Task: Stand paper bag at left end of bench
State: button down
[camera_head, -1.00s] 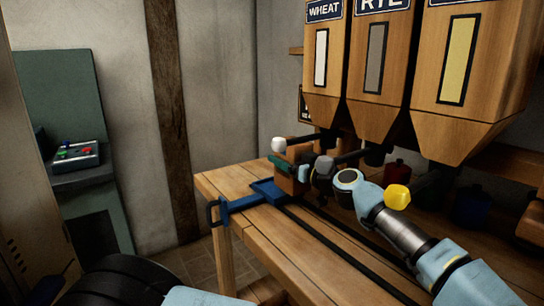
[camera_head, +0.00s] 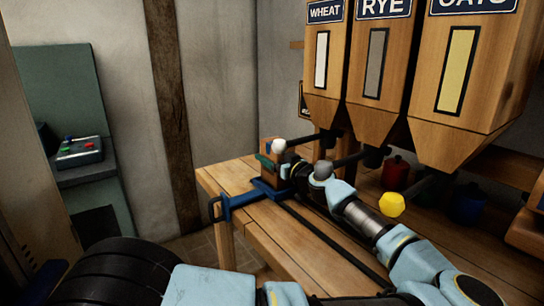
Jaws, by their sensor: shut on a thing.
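The brown paper bag (camera_head: 268,149) is at the left end of the wooden bench (camera_head: 225,178), behind the blue sliding frame. A dark green part shows at its left side. My gripper (camera_head: 284,167) reaches in from the right and is shut on the bag; its fingertips are mostly hidden by the wrist. The bag looks roughly upright. I cannot tell whether its base touches the bench.
A blue frame with a handle (camera_head: 214,209) sits on dark rails along the bench. Wheat (camera_head: 324,72), rye (camera_head: 379,70) and oats hoppers hang above, with levers ending in white (camera_head: 278,146), grey (camera_head: 323,169) and yellow (camera_head: 391,205) knobs. Red (camera_head: 395,173) and blue (camera_head: 467,204) containers stand behind.

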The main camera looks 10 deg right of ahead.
jog(key=shift+f, duration=0.1)
jog(key=shift+c, duration=1.4)
grip_release()
jog(key=shift+f+b, duration=0.1)
jog(key=shift+b, duration=0.2)
jog(key=shift+o, duration=1.4)
jog(key=shift+r+p, duration=0.2)
jog(key=shift+p, duration=0.75)
